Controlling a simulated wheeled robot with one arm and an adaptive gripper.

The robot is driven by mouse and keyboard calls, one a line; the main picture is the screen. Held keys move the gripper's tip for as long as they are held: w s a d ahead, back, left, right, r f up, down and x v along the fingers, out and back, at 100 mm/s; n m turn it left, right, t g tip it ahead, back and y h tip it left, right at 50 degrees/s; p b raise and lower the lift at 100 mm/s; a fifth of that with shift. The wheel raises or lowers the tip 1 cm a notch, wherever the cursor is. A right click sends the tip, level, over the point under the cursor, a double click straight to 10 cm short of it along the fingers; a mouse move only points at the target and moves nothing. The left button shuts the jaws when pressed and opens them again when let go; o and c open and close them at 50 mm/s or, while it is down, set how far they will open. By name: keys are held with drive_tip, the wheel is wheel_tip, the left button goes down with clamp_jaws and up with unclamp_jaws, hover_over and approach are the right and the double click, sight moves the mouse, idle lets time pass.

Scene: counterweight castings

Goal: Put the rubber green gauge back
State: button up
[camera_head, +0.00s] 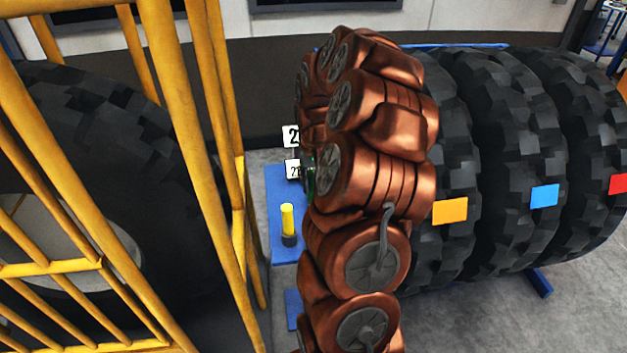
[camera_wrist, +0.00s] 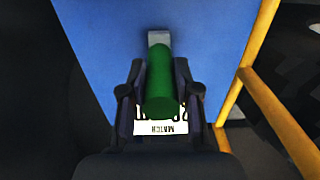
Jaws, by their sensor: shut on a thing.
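The green gauge (camera_wrist: 160,80) is a plain green cylinder with a light grey block at its far end in the wrist view. My gripper (camera_wrist: 160,88) is shut on it, one dark finger on each side. A sliver of the green gauge (camera_head: 310,182) shows at the edge of my arm in the head view; the rest is hidden. A blue stand top (camera_wrist: 100,40) fills the background below the gauge. Whether the grey block touches the blue surface, I cannot tell. A white label (camera_wrist: 150,128) reading "MATCH" lies partly behind the gauge.
A yellow gauge (camera_head: 287,222) with a dark base stands upright on the blue stand (camera_head: 280,185). White number cards (camera_head: 292,169) are behind it. A yellow barred fence (camera_head: 190,130) is close at left. Big black tyres (camera_head: 480,150) with coloured tags stand at right.

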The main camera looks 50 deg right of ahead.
drive_tip(key=shift+f, duration=0.1)
drive_tip(key=o, duration=1)
drive_tip(key=shift+c, duration=0.2)
wheel_tip(320, 180, up, 12)
drive_tip(key=b, duration=0.4)
drive_tip(key=s+a+n, duration=0.2)
drive_tip(key=a, duration=0.8)
drive_tip(key=s+a+n, duration=0.2)
drive_tip(key=a, duration=0.8)
drive_tip(key=s+a+f+n+g, duration=0.1)
drive_tip(key=s+a+f, duration=0.2)
drive_tip(key=s+a, duration=0.3)
drive_tip(key=s+a+f+n+g, duration=0.1)
drive_tip(key=s+a+f, duration=0.3)
drive_tip(key=s, duration=0.9)
drive_tip(key=shift+a+n, duration=0.7)
drive_tip(key=shift+a, duration=0.35)
drive_tip(key=shift+s, duration=0.1)
